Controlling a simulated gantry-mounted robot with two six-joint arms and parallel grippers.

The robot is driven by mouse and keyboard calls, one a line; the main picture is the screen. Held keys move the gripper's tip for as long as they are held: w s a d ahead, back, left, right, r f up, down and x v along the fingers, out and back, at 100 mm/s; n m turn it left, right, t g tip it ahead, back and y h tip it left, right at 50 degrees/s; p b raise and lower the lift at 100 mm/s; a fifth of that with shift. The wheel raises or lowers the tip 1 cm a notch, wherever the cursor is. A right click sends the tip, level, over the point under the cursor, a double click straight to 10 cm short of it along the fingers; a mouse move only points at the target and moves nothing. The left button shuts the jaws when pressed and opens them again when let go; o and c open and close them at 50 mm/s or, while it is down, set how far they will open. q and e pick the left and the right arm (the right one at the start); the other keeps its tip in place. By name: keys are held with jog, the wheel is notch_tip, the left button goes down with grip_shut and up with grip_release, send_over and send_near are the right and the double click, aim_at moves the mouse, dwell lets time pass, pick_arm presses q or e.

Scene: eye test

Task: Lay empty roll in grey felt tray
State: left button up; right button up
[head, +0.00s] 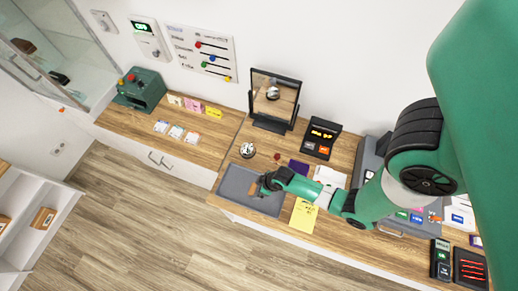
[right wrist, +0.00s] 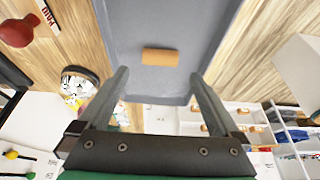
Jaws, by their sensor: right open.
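The grey felt tray (head: 234,181) lies on the wooden desk at its front left in the head view, and it fills the upper middle of the right wrist view (right wrist: 161,22). A small tan roll (right wrist: 160,57) lies on its side on the tray floor. My right gripper (head: 261,187) is over the tray. In the right wrist view my right gripper (right wrist: 160,76) is open, its two fingers apart with nothing between the tips. The roll shows beyond the fingertips, apart from both fingers. My left gripper is in neither view.
A framed mirror (head: 274,98) and a black display box (head: 321,139) are farther back. A yellow sheet (head: 304,215) lies right of the tray. Open floor is in front.

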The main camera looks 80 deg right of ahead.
jog(key=shift+v, duration=0.85)
